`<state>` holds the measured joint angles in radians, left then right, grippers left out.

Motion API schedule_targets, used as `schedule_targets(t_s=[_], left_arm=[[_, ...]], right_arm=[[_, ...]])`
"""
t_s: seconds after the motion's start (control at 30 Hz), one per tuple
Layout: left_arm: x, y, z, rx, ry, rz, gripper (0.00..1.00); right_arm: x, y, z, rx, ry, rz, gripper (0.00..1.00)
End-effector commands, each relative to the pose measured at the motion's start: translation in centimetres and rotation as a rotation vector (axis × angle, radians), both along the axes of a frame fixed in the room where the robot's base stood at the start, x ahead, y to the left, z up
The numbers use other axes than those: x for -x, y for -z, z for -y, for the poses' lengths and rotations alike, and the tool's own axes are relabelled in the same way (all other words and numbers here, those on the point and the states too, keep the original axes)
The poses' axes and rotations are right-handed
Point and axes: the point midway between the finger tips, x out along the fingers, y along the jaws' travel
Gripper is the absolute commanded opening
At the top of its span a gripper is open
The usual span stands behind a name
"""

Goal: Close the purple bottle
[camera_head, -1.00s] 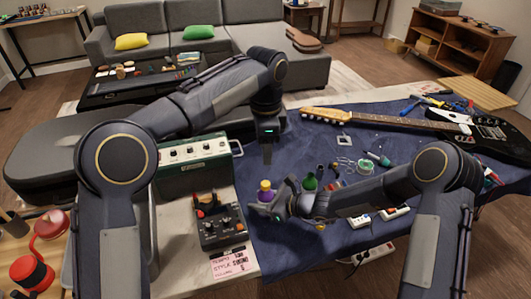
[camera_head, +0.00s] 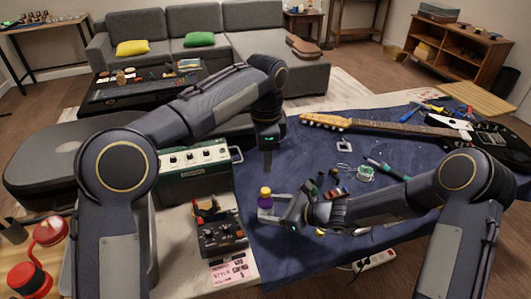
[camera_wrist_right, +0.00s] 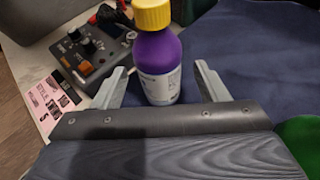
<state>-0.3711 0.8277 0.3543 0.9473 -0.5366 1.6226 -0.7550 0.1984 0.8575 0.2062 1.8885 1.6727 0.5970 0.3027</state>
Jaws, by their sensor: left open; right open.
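The purple bottle (camera_head: 265,202) stands upright on the blue cloth near its left edge, with a yellow cap (camera_head: 265,190) on top. In the right wrist view the purple bottle (camera_wrist_right: 157,67) has a pale label, and the yellow cap (camera_wrist_right: 153,14) is cut by the top edge. My right gripper (camera_wrist_right: 160,78) is open, with one finger on each side of the bottle and visible gaps between. In the head view the right gripper (camera_head: 268,208) reaches the bottle from the right. My left gripper (camera_head: 267,168) points down, just behind and above the bottle; its fingers look narrow from here.
A grey pedal (camera_head: 222,234) and a green amplifier (camera_head: 195,163) stand left of the bottle. A guitar (camera_head: 385,124) and small tools lie on the blue cloth (camera_head: 300,255). A green object (camera_wrist_right: 302,133) is close to the right gripper in the wrist view.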

Motion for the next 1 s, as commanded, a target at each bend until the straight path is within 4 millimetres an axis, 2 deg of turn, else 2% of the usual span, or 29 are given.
schedule_targets(t_s=[0.1,0.23,0.77,0.87,0.97,1.0], left_arm=[[0.0,0.0,0.0,0.0,0.0,0.0,0.48],[0.0,0.0,0.0,0.0,0.0,0.0,0.48],[0.0,-0.1,-0.1,0.001,-0.003,0.001,0.48],[0.5,-1.0,-1.2,0.011,-0.034,0.016,0.48],[1.8,-2.8,-3.9,0.035,-0.116,0.045,0.48],[2.7,-3.6,-5.3,0.049,-0.163,0.059,0.48]], right_arm=[[0.7,-0.7,1.6,0.0,0.002,0.001,0.67],[1.3,-1.1,2.4,0.0,0.0,0.0,0.67],[1.4,-1.4,2.6,0.002,-0.004,0.004,0.67],[1.8,-2.9,2.9,0.03,-0.039,0.058,0.67],[3.3,-6.1,3.7,0.106,-0.126,0.185,0.67],[4.2,-7.7,4.1,0.148,-0.176,0.253,0.67]])
